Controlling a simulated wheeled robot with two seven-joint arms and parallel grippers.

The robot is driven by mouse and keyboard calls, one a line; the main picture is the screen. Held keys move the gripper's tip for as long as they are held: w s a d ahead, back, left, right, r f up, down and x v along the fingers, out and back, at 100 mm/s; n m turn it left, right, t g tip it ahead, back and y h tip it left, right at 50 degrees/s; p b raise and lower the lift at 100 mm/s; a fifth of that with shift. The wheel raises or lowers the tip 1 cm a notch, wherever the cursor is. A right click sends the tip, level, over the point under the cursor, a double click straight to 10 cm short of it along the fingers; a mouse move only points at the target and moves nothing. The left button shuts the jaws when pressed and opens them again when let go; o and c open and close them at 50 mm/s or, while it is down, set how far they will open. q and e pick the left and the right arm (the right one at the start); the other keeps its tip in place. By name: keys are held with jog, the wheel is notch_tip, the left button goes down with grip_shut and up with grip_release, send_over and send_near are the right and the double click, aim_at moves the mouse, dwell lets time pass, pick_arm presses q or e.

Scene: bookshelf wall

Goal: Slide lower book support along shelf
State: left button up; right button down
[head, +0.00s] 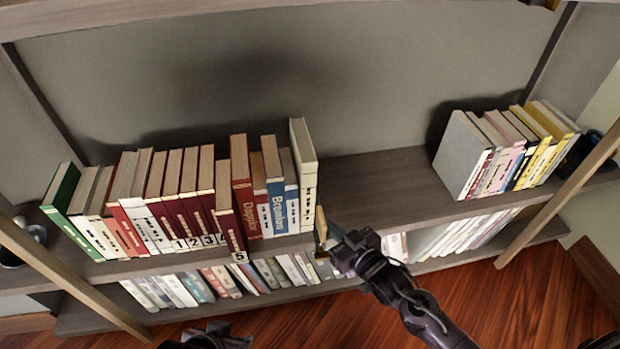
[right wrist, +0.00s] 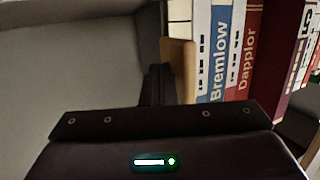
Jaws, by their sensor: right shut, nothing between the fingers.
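The tan wooden book support (head: 321,225) stands on the shelf board (head: 375,190) at the right end of the long book row, beside the tall cream book (head: 305,175). My right gripper (head: 332,243) is shut and empty at the right side of the support, near the shelf's front edge. In the right wrist view the support (right wrist: 179,72) stands between my dark fingers (right wrist: 160,85) and the books; whether they touch is unclear. My left gripper (head: 205,338) is low at the bottom edge of the head view, away from the shelf; its fingers are not clear.
Right of the support the shelf is bare up to a second group of books (head: 505,150) led by a grey one. A lower shelf holds more books (head: 185,290). Slanted wooden posts (head: 560,195) stand in front at both sides. A dark bowl (head: 25,245) sits far left.

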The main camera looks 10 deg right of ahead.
jog(key=shift+a, duration=0.35)
jog(key=shift+d, duration=0.15)
jog(key=d+p, duration=0.1)
jog(key=d, duration=0.2)
jog(key=shift+d+p, duration=0.3)
jog(key=shift+d, duration=0.1)
